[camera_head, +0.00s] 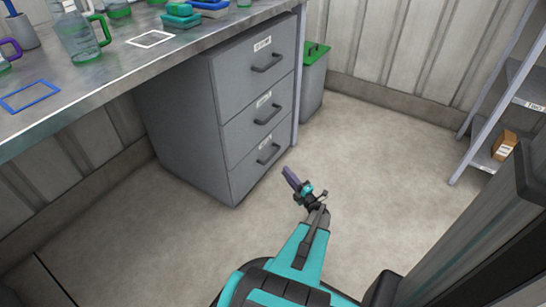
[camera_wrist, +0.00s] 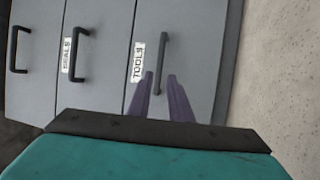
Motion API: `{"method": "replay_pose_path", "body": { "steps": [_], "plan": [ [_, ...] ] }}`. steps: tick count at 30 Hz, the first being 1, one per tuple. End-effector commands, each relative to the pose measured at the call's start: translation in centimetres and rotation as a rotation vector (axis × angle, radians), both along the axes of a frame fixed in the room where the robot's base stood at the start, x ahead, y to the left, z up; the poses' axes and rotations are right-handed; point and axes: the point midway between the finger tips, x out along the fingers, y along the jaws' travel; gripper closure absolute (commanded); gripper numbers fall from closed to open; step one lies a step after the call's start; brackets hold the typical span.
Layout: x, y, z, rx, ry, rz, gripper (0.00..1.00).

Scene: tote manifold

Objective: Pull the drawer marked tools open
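The grey cabinet stands under the bench with three closed drawers. In the wrist view, the drawer marked TOOLS (camera_wrist: 200,45) is the one nearest the floor, with a dark bar handle (camera_wrist: 163,55) beside its white label (camera_wrist: 138,62). In the head view it is the bottom drawer (camera_head: 245,172), its handle (camera_head: 268,154) at the front. My gripper (camera_head: 288,174) is low in front of it, apart from the handle in the head view. In the wrist view its purple fingers (camera_wrist: 161,76) are spread and empty, with the handle lined up between their tips.
The drawer marked SEALS (camera_wrist: 98,50) is the middle one. The bench (camera_head: 110,75) above carries jugs and boxes. A green-lidded bin (camera_head: 314,80) stands right of the cabinet, and a shelf rack (camera_head: 490,110) is at far right. The floor before the drawers is clear.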

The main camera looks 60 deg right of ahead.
Motion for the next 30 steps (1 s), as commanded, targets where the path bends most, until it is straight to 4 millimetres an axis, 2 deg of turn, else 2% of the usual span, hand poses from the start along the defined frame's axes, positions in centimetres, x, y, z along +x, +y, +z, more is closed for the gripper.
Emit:
{"method": "replay_pose_path", "body": {
  "steps": [21,30],
  "plan": [
    [8.7,-3.9,1.5,-0.001,-0.001,-0.001,0.81],
    [11.1,-4.9,2.1,0.000,0.000,-0.002,0.81]
  ]
}}
